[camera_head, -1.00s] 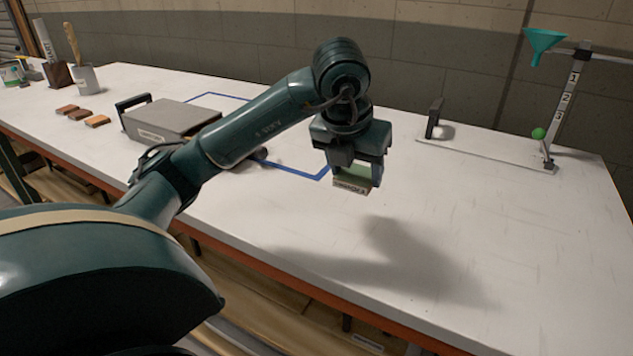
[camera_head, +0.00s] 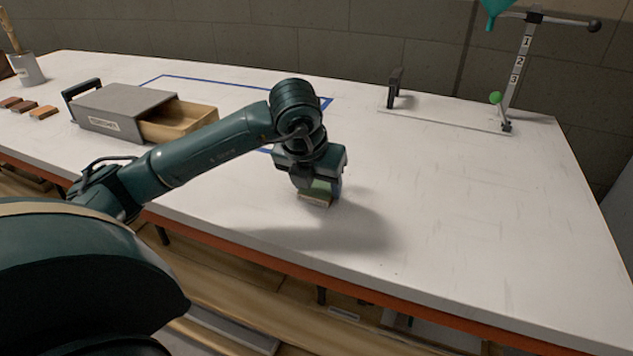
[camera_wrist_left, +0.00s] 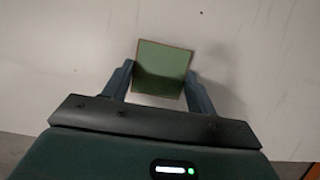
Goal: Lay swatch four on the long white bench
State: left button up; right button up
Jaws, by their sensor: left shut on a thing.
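A green square swatch (camera_wrist_left: 162,69) with a thin tan edge is between the two fingers of my left gripper (camera_wrist_left: 160,82) in the left wrist view. In the head view my left gripper (camera_head: 318,193) is shut on the swatch (camera_head: 314,199), low over the long white bench (camera_head: 440,210) near its front edge. The swatch lies about flat. I cannot tell whether its underside touches the bench. Its number cannot be read now. My right gripper is not in view.
A grey box with an open wooden drawer (camera_head: 180,121) stands left of my gripper, partly over a blue taped outline (camera_head: 327,101). Several brown and orange swatches (camera_head: 44,112) lie far left. A numbered stand (camera_head: 518,68) is at back right. The bench's right part is clear.

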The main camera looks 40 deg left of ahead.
pick_arm(q)
jog(key=o, duration=1)
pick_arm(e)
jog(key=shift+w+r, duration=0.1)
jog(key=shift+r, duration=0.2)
pick_arm(q)
jog(key=shift+r+p, duration=0.3)
jog(key=shift+r, duration=0.05)
jog(key=p+v, duration=0.1)
jog(key=v, duration=1)
jog(key=shift+s+r+p, duration=0.2)
jog(key=shift+p, duration=0.15)
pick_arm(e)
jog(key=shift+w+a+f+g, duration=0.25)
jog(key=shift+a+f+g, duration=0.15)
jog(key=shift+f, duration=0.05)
